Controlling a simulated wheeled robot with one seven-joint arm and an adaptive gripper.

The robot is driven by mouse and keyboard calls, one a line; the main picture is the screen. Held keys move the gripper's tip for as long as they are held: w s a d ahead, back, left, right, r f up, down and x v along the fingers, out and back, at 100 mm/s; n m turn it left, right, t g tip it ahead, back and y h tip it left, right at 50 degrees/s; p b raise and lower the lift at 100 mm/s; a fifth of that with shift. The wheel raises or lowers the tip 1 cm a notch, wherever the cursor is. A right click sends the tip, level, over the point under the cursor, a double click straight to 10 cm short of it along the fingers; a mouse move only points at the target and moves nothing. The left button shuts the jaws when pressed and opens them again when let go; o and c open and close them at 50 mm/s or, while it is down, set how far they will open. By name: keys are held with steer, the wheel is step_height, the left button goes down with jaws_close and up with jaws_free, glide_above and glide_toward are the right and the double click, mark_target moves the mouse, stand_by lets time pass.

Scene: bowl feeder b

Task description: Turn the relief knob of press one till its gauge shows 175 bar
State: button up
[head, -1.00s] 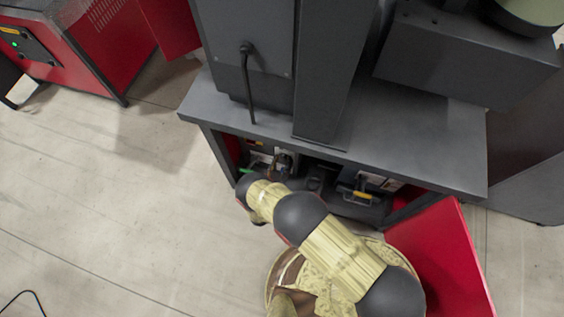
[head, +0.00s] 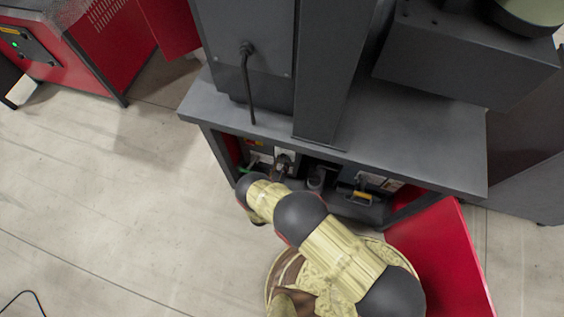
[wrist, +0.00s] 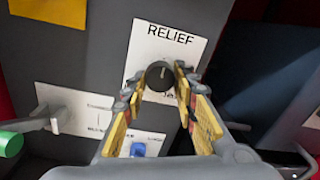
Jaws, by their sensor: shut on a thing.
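The relief knob (wrist: 159,76) is a round dark knob with a pale line on its face. It sits on a white plate marked RELIEF (wrist: 168,47) in the upper middle of the wrist view. My gripper (wrist: 161,84) has its two yellow-padded fingers on either side of the knob and is shut on it. In the head view my arm reaches into the open space under the grey press table (head: 420,150), and its wrist hides much of the panel there. I cannot make out a gauge or its reading in either view.
In the wrist view a green-ended lever (wrist: 10,144) stands at the left, and a blue button (wrist: 138,149) lies below the knob. A red open door (head: 440,255) is at the right in the head view.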

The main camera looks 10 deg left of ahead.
steer(key=m, duration=0.8)
steer(key=shift+m+g, duration=0.3)
steer(key=m, duration=0.4)
steer(key=shift+y, duration=0.4)
steer(key=shift+m, duration=2)
steer(key=shift+y, duration=0.3)
steer(key=o, duration=1.2)
steer(key=shift+c, duration=0.2)
